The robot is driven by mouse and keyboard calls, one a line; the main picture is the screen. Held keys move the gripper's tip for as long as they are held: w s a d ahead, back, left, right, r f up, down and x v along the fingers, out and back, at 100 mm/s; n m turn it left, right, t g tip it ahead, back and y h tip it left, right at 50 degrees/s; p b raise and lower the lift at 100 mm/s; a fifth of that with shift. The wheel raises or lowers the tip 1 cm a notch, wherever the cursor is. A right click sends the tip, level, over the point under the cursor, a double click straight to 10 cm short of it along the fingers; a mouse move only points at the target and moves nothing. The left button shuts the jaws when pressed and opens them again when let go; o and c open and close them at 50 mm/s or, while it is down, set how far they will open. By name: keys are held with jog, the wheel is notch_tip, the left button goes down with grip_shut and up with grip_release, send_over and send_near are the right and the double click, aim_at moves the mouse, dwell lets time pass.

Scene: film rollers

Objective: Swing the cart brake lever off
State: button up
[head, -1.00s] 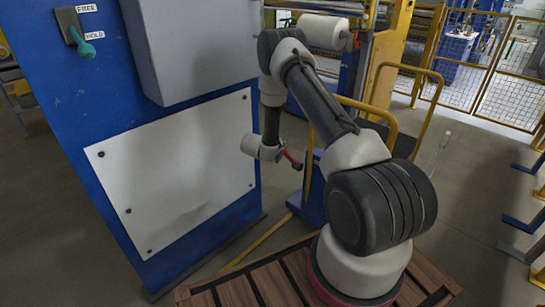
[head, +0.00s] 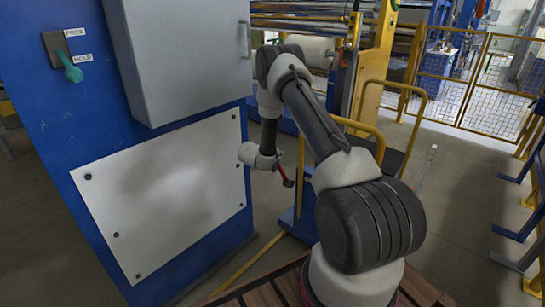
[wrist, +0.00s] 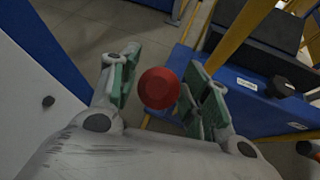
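A red lever (head: 281,173) with a dark end slopes down to the right beside the blue cart (head: 302,222). In the wrist view its round red knob (wrist: 159,88) faces the camera, between the green-padded fingers of my gripper (wrist: 165,86). The fingers are open, with a gap visible on both sides of the knob. In the head view my gripper (head: 266,160) is at the upper end of the red lever; its fingers are too small to make out there. The knob hides the rest of the lever in the wrist view.
A blue panel with a grey box (head: 185,55) and white plate (head: 165,195) stands close on the left. A teal lever (head: 70,66) there points at the HOLD label. Yellow cart rails (head: 415,105) rise to the right. Open floor (head: 455,215) lies at right.

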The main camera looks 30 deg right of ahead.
jog(key=shift+f, duration=0.15)
jog(key=shift+a, duration=0.1)
jog(key=shift+s+a, duration=0.15)
jog(key=shift+a, duration=0.05)
jog(key=v, duration=1.1)
jog(key=shift+s+a+r, duration=0.1)
jog(key=shift+r, duration=0.2)
